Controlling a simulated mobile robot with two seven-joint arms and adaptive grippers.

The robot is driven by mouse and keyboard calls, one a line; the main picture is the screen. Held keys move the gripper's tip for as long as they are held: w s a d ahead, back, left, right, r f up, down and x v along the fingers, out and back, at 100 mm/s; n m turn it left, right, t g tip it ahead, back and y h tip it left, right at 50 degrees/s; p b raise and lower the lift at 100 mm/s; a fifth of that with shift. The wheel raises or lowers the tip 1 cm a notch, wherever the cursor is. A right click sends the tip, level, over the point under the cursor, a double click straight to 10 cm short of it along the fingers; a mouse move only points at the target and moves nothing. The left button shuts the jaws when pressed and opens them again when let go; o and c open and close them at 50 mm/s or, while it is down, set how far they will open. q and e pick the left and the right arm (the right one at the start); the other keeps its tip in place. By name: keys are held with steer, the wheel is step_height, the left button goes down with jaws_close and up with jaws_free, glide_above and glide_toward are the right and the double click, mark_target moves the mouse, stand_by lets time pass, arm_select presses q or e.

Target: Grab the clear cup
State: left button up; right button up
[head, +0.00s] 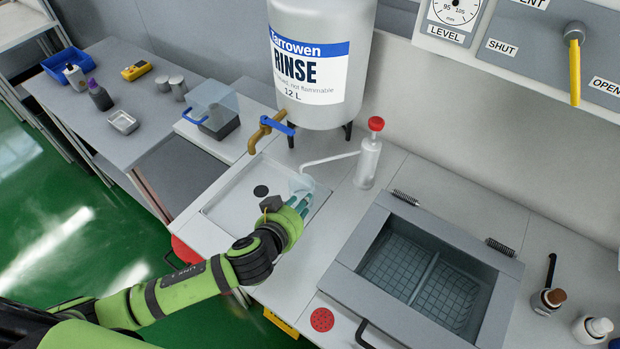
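A clear cup (303,184) is at the right side of the shallow sink tray (234,203), below the thin spout of the pump bottle. It is see-through and hard to make out. My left gripper (297,204) reaches in from the lower left, with its teal fingers right at the cup. The fingers overlap the cup's lower part in this view. I cannot tell whether they are closed on it or only beside it. My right gripper is not in view.
A large rinse tank (318,110) with a brass tap (266,130) stands behind the sink. A red-topped pump bottle (368,160) stands right of the cup. An open basin (425,275) lies to the right. A clear blue-handled cover (214,100) is at the left.

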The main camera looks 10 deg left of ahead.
arm_select(q)
steer(key=x, duration=0.2)
steer(key=p+x, duration=0.1)
steer(key=x, duration=0.1)
steer(key=p+x, duration=0.1)
steer(key=x, duration=0.1)
steer(key=shift+w+r, duration=0.15)
steer(key=shift+w, duration=0.3)
jaws_close()
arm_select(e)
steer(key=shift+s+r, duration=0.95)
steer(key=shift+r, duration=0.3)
